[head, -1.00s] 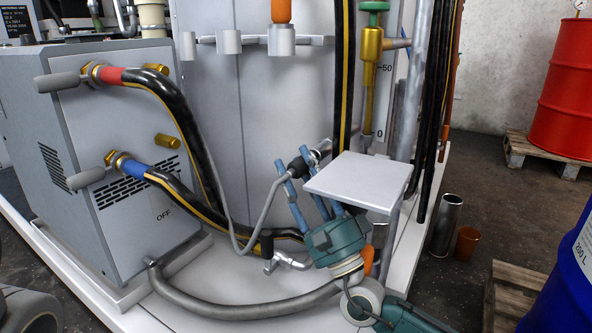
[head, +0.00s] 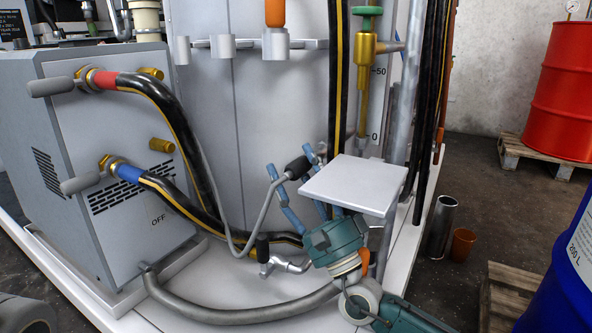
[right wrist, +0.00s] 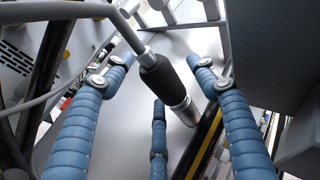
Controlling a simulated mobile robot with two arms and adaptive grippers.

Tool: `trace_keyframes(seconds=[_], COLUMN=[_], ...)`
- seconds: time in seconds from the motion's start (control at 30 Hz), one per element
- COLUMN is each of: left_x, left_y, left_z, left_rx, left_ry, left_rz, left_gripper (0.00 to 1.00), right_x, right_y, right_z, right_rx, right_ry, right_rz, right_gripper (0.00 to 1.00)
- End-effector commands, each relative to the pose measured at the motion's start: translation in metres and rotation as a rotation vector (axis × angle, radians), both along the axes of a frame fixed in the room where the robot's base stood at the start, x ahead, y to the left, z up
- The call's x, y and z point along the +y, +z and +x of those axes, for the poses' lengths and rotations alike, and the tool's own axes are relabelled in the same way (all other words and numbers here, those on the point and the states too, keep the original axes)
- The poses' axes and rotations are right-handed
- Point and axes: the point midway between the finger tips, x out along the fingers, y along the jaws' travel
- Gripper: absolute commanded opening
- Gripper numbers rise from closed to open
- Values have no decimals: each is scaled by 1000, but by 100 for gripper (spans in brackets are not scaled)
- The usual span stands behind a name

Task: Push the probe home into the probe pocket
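The probe is a dark-handled plug (head: 298,168) on a grey cable in the head view. In the right wrist view its black handle (right wrist: 165,82) lies between my fingers, with a silver section at its far end. Bright metal shows just beyond it in the head view; the pocket is partly hidden by a fingertip, and I cannot tell how deep the probe sits. My right gripper (head: 298,182) is open, its blue fingers spread around the probe. In the right wrist view, the side fingers stand apart from the handle. My left gripper is not in view.
A light square plate (head: 356,184) sits just right of my right gripper. A grey cabinet (head: 100,190) with red- and blue-collared hoses stands at left. A tap with a black handle (head: 262,246) is below. A red drum (head: 565,95) stands at back right, a blue drum (head: 570,270) nearer.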

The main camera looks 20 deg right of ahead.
Motion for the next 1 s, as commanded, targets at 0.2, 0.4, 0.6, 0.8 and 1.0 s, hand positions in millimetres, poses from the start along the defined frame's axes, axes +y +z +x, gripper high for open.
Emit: trace_keyframes(seconds=[0.2,0.4,0.6,0.8,1.0], left_x=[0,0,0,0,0], left_y=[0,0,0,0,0], left_z=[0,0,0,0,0], left_rx=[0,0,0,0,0], left_ry=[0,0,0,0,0], left_rz=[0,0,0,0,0], left_gripper=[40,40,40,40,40], right_x=[0,-8,-20,-29,-32], right_y=[-4,-25,-55,-75,-81], right_z=[-2,-23,-53,-75,-83], right_rx=[4,7,7,3,-1], right_ry=[2,1,-1,0,1], right_rz=[-1,-2,-3,-1,-1], right_gripper=[58,58,58,58,58])
